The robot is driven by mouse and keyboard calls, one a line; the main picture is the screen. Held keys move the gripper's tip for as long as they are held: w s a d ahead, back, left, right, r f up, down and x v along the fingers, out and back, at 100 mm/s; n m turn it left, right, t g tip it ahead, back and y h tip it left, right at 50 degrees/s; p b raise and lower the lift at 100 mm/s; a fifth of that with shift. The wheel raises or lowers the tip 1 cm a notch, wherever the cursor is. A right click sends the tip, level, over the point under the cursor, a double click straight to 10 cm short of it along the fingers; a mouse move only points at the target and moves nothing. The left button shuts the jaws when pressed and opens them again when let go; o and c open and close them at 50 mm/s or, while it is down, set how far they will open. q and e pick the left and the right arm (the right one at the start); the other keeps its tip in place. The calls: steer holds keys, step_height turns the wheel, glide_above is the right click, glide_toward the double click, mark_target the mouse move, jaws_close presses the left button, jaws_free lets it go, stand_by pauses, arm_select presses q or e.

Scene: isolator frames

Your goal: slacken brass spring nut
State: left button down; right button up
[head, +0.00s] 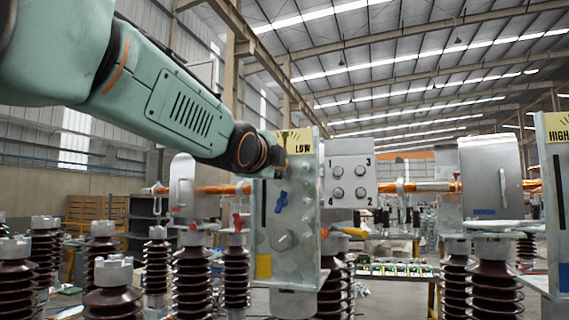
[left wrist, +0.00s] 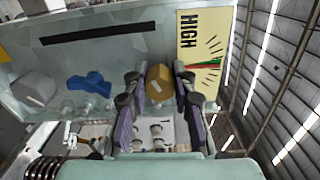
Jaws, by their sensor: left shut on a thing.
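The brass spring nut (left wrist: 159,84) is a rounded gold-brown knob on the pale panel (left wrist: 125,62) in the left wrist view. My left gripper (left wrist: 158,88) is shut on it, one finger on each side. In the head view my left gripper (head: 279,156) meets the upper part of the panel (head: 300,268) and hides the nut. A yellow label (left wrist: 205,60) beside the nut reads HIGH and has a red and green mark in the left wrist view. My right gripper is not in view.
Below the gripper the panel carries a blue knob (head: 281,200), a grey knob (head: 283,240) and a black slot (head: 263,203). A grey box (head: 350,172) with numbered screws stands close on the right. Brown ribbed insulators (head: 494,285) crowd both sides. Another panel (head: 556,200) stands far right.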

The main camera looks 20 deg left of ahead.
arm_select(q)
steer(key=n, duration=0.3)
steer(key=shift+f+n+p, duration=0.25)
steer(key=shift+n+p, duration=0.05)
steer(key=shift+n, duration=0.1)
steer(key=n+p, duration=0.1)
steer(key=n, duration=0.2)
steer(key=shift+n, duration=0.3)
steer(key=n+p, duration=0.1)
steer(key=n, duration=0.2)
steer(key=shift+r+n, duration=0.1)
steer(key=shift+n, duration=0.2)
steer(key=n+p, duration=0.1)
steer(key=n, duration=0.2)
steer(key=shift+d+n, duration=0.1)
steer(key=shift+n, duration=0.2)
steer(key=n+p, duration=0.1)
steer(key=n, duration=0.4)
steer(key=shift+d+r, duration=0.1)
steer(key=shift+r, duration=0.05)
steer(key=n+p, duration=0.1)
steer(key=n, duration=0.3)
steer(key=shift+r, duration=0.1)
steer(key=shift+n+p, duration=0.3)
steer(key=shift+n, duration=0.6)
steer(key=shift+r, duration=0.15)
